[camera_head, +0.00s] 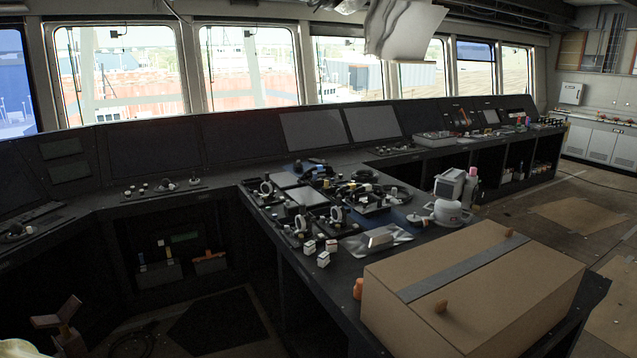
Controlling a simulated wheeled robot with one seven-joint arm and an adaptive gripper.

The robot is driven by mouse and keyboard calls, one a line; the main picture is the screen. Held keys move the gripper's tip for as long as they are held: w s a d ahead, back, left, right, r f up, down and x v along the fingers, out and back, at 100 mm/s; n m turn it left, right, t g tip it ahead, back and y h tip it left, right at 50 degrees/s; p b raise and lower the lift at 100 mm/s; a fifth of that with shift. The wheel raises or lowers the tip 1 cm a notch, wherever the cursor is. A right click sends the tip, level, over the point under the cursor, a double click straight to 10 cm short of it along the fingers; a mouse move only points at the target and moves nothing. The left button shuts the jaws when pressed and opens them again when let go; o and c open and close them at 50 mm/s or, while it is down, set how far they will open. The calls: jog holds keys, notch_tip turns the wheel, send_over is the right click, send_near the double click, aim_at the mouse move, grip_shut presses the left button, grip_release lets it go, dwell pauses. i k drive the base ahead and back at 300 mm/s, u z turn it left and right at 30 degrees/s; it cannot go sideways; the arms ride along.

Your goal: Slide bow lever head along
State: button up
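Several small levers and knobs stand on the centre console (312,262), and I cannot tell which is the bow lever. A dark round-headed lever (266,187) stands at the console's left side. Another lever (336,214) stands nearer the middle, in front of a small screen. Small white-topped cubes (323,259) stand at the near left edge.
A large brown cardboard box (478,290) with a grey strip covers the console's near end. A white rounded device (447,212) and a pale boxy device (449,184) stand behind it. Dark floor (215,325) lies left of the console; open floor (580,215) lies right.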

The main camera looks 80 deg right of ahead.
aim_at(268, 189)
jog(key=z, duration=2.1)
jog(key=i, duration=2.55)
jog(key=u, duration=0.1)
